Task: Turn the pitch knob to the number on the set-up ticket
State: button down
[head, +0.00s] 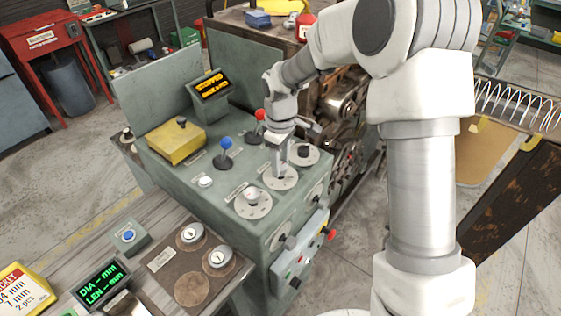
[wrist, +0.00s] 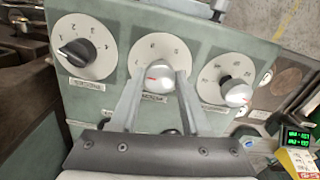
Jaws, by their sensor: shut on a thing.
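Three dials with numbered white plates sit on the green machine panel. My gripper (head: 281,166) is over the middle dial (head: 283,184). In the wrist view my gripper (wrist: 161,79) has a finger on each side of the middle knob (wrist: 160,76), a silver knob with a red mark, and is shut on it. The dial labels are too blurred to read surely. The set-up ticket (head: 22,291) is at the lower left of the head view, cut by the edge; "4 mm", "7 mm" and "2 pcs" show in part.
A black knob (wrist: 76,52) and a silver knob (wrist: 237,93) flank the held one. Blue (head: 225,143) and red (head: 260,115) ball levers stand behind. A green-lettered screen (head: 101,286) stands near the ticket.

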aim_at(281, 166)
jog(key=shift+w+r+n, duration=0.1)
jog(key=shift+n, duration=0.3)
jog(key=shift+c, duration=1.9)
grip_release()
notch_tip(281, 166, up, 17)
jog(key=shift+r, duration=0.2)
